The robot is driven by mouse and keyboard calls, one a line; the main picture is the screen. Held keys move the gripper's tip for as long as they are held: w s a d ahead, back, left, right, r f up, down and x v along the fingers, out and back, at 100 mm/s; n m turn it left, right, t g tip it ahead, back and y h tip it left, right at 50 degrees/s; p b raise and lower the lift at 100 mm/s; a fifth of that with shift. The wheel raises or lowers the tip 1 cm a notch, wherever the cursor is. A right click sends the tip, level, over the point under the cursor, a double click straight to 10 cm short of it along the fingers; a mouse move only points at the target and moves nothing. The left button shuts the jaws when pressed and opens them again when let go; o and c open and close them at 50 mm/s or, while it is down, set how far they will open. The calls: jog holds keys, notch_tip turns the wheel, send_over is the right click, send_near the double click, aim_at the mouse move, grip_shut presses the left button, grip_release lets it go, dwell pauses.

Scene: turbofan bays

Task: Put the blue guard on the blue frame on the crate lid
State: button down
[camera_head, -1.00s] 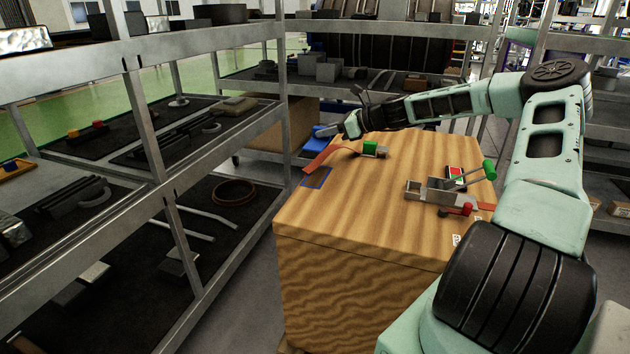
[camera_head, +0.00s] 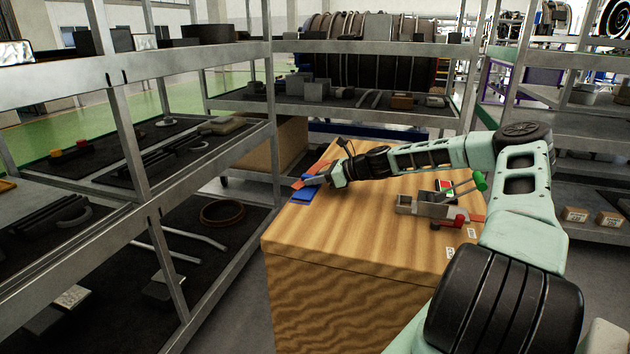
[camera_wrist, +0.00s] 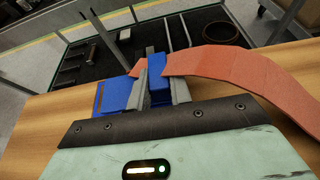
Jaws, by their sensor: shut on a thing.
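The blue guard (camera_head: 303,194) is a blue plate with an upright blue grip (camera_wrist: 157,93). My gripper (camera_head: 316,183) is shut on that grip; its grey fingers (camera_wrist: 160,85) stand on both sides of it. The plate (camera_wrist: 114,94) shows left of the fingers. The guard is low over the left edge of the wooden crate lid (camera_head: 345,225), where the blue frame outline was seen. The frame is now hidden under the guard and gripper. I cannot tell whether the guard touches the lid or how it lines up.
An orange strip (camera_wrist: 220,68) curves beside the guard and gripper. A grey toggle clamp (camera_head: 430,204) with a green handle (camera_head: 480,180) and red knob (camera_head: 460,220) stands at the lid's right. A metal shelf rack (camera_head: 150,205) stands close on the left. The lid's front is clear.

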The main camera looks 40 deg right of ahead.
jog(key=c, duration=1.3)
grip_release()
jog(key=shift+f, duration=0.1)
